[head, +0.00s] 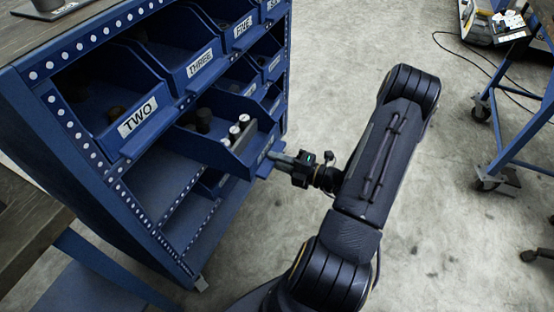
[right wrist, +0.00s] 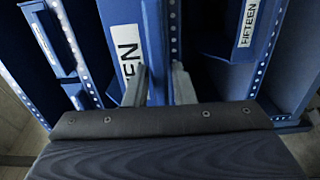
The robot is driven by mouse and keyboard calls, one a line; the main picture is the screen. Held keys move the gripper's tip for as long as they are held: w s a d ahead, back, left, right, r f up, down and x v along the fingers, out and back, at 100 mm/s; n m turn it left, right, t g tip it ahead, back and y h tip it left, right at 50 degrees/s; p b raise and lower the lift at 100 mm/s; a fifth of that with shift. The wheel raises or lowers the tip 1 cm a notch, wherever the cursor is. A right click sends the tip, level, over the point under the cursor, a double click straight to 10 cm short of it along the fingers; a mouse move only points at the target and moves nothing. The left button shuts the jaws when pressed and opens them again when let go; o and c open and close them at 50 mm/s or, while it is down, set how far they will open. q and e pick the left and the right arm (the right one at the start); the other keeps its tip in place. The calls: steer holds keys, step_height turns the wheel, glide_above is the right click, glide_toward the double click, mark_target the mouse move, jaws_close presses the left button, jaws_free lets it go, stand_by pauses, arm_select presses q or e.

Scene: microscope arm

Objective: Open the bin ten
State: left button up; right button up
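The blue rack (head: 150,190) holds labelled blue bins. In the right wrist view a white label (right wrist: 127,50) ending in "EN" is partly cut off, on a blue bin front. My right gripper (right wrist: 159,88) has its two fingers apart, one on each side of a blue wall edge (right wrist: 156,40) beside that label; firm contact cannot be told. In the head view the right gripper (head: 278,158) is at the rack's front, by a low bin with a small partly hidden label. My left gripper is out of view.
A blue bin (head: 228,155) holding black and white cylinders sticks out of the rack next to my gripper. Bins TWO (head: 138,118) and THREE (head: 199,63) are above it. A bin labelled FIFTEEN (right wrist: 248,25) is on the right in the wrist view.

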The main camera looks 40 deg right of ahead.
steer(key=shift+o, duration=0.9)
steer(key=p+v, duration=0.1)
steer(key=v, duration=0.6)
steer(key=shift+s, duration=0.4)
steer(key=shift+d, duration=0.1)
